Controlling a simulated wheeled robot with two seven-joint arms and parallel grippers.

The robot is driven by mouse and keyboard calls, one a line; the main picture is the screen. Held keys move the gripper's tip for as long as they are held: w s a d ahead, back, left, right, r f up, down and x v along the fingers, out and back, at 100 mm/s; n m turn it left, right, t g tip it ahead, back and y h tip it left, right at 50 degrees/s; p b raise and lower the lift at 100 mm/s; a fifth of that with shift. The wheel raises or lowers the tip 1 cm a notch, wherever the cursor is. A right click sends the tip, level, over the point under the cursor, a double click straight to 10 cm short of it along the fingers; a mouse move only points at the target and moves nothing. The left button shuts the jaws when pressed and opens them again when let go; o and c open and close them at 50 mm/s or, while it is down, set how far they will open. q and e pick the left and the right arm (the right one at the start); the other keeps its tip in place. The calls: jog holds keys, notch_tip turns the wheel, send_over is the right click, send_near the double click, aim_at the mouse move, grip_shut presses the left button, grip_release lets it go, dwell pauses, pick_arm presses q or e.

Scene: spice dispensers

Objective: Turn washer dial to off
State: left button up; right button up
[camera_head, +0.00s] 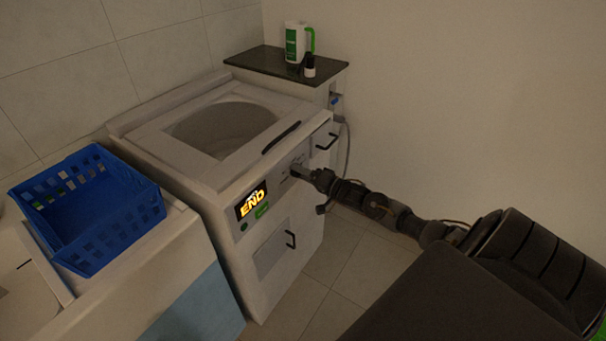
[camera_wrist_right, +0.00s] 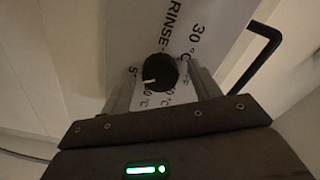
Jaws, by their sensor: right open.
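In the head view the gripper hides the dial. My left gripper is out of view.
A blue basket (camera_head: 90,215) sits on the white counter left of the washer. A dark-topped cabinet (camera_head: 285,66) behind it holds a white and green bottle (camera_head: 294,43) and a small dark bottle (camera_head: 309,68). A black handle (camera_wrist_right: 262,50) juts out right of the dial.

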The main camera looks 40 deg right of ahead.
jog(key=c, duration=1)
